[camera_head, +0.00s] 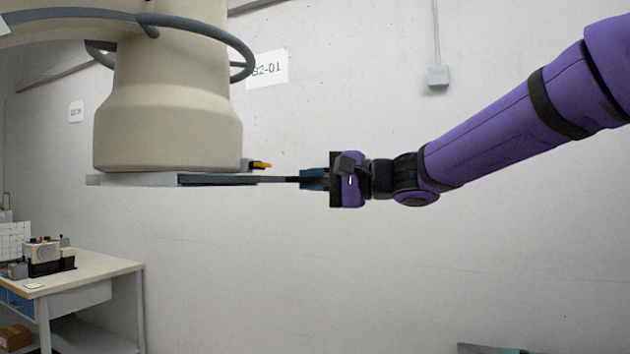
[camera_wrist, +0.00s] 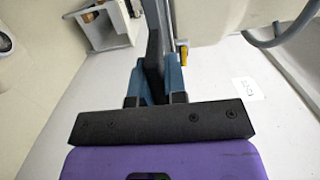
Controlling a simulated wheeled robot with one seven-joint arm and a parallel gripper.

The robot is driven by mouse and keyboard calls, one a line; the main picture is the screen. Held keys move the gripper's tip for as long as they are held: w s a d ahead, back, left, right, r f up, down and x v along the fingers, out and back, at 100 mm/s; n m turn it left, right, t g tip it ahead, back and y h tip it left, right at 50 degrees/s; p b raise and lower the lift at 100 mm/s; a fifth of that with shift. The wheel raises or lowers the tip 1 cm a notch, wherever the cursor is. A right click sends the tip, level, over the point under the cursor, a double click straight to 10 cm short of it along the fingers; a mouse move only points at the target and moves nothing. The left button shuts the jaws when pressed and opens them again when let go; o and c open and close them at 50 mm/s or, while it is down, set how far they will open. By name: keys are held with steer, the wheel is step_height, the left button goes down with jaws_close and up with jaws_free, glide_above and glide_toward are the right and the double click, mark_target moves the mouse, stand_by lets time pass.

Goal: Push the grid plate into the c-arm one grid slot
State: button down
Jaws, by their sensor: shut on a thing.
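The c-arm one head (camera_head: 168,125) is a large beige housing hanging at the upper left. A thin pale grid slot (camera_head: 130,180) runs flat under it. The grid plate (camera_head: 225,180) is a thin dark grey plate, level with the slot, whose narrow dark end sticks out to the right. How deep it sits in the slot is hard to tell. My gripper (camera_head: 306,179), with blue fingers, is shut on that end, right of the head. In the wrist view, the fingers (camera_wrist: 155,88) close around the dark plate (camera_wrist: 155,48), which runs away toward the beige head.
A yellow-tipped part (camera_head: 261,165) sits just above the plate at the head's right edge. A grey cable loop (camera_head: 243,58) hangs around the head. A bench (camera_head: 95,268) with small equipment stands lower left. The space below the plate and arm is clear.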

steer(key=shift+w+x, duration=0.25)
steer(key=shift+x, duration=2.5)
steer(key=shift+w+x, duration=0.25)
steer(key=shift+x, duration=2.55)
steer(key=shift+w+x, duration=0.2)
steer(key=shift+x, duration=2.55)
